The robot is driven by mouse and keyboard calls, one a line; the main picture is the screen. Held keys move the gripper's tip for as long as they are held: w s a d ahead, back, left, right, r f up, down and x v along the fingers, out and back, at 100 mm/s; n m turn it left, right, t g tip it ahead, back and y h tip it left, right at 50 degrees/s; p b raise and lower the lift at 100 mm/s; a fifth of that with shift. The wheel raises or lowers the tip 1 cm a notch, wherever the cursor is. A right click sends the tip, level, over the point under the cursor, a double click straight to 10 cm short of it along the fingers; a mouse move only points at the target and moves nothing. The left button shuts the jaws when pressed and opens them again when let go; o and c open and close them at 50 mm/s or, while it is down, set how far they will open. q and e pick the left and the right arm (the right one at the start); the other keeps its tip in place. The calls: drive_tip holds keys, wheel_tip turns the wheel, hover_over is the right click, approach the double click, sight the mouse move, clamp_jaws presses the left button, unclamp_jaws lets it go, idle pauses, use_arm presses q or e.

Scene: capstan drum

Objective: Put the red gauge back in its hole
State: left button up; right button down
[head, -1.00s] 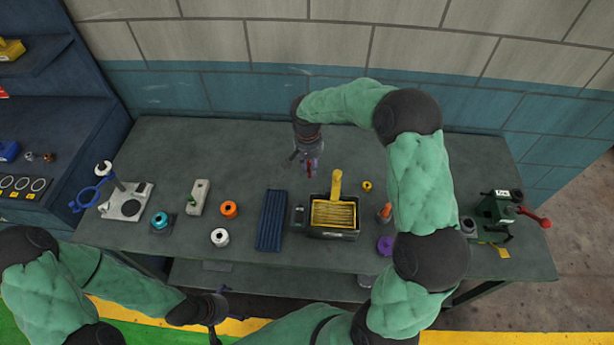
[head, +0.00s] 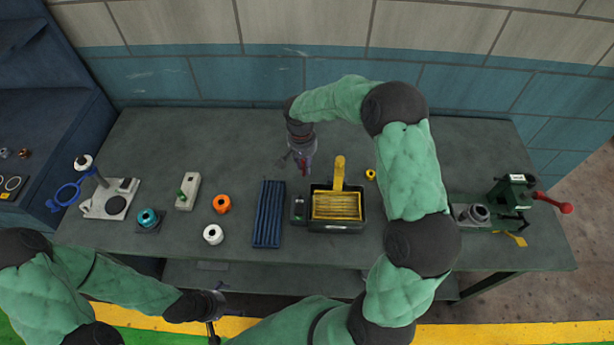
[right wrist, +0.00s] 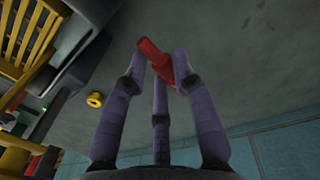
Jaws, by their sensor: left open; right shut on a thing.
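The red gauge (right wrist: 155,60) is held between the fingers of my right gripper (right wrist: 160,72), tilted, with one end sticking out. In the head view, my right gripper (head: 303,164) is shut on it above the back middle of the bench. A pale block (head: 190,184) stands left of centre with a green gauge (head: 181,193) at its front. Whether this block has an empty hole is too small to tell. My left gripper (head: 214,308) is open and empty, low in front of the bench.
A blue ribbed tray (head: 269,215) and a black bin with yellow slats (head: 336,222) stand mid-bench. Orange (head: 222,204), white (head: 213,235) and teal (head: 148,218) spools are at left. A green machine (head: 508,203) stands at right. The back left bench is clear.

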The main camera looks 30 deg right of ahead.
sight(306, 182)
wheel_tip(306, 182, down, 4)
drive_tip(key=shift+w+r, duration=0.1)
drive_tip(key=shift+r, duration=0.05)
wheel_tip(306, 182, down, 3)
drive_tip(key=shift+b, duration=0.4)
drive_tip(key=shift+f, duration=0.3)
drive_tip(key=shift+f, duration=0.1)
drive_tip(key=c, duration=1)
unclamp_jaws()
